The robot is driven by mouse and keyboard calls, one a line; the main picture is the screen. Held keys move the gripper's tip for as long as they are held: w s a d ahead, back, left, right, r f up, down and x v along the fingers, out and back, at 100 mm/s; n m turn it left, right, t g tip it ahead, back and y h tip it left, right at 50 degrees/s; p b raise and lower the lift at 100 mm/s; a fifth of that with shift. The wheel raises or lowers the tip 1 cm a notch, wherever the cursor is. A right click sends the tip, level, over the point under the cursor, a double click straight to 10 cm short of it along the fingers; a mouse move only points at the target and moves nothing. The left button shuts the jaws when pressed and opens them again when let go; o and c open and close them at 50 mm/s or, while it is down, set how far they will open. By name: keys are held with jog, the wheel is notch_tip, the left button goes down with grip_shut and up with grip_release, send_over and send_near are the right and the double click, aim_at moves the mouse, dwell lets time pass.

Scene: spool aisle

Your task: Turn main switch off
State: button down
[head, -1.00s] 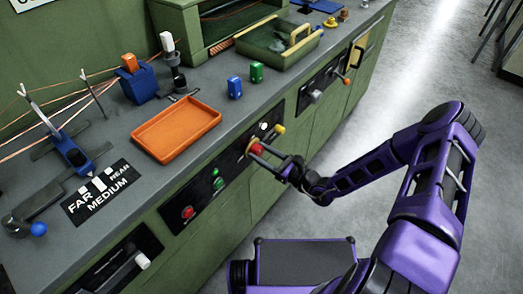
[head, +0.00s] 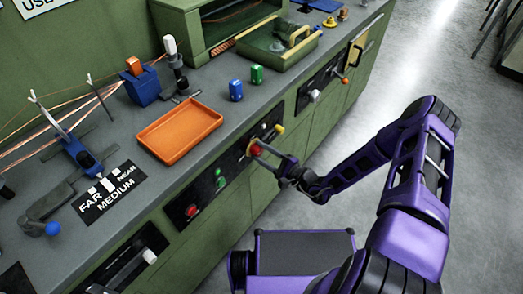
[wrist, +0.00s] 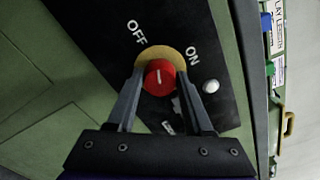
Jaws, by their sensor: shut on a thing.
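The main switch is a round red knob (wrist: 160,77) with a white line, on a yellow disc (wrist: 172,53) on a black panel (wrist: 90,18). In the wrist view, "OFF" is printed at its upper left and "ON" at its upper right. The white line stands almost upright in the picture, between the two words. My gripper (wrist: 159,92) is shut on the knob, one finger on each side. In the head view, my gripper (head: 262,152) reaches the knob (head: 255,149) from the right; the fingers partly cover it.
A white button (wrist: 210,86) sits right of the knob in the wrist view. The same front carries a red button (head: 191,210) and green ones (head: 220,182). An orange tray (head: 179,130) and blue and green blocks stand on the bench above.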

jog(key=shift+n+p, duration=0.45)
jog(key=shift+n, duration=1.75)
jog(key=shift+c, duration=1.5)
grip_release()
jog(key=v, duration=1.7)
jog(key=shift+s+d, duration=0.2)
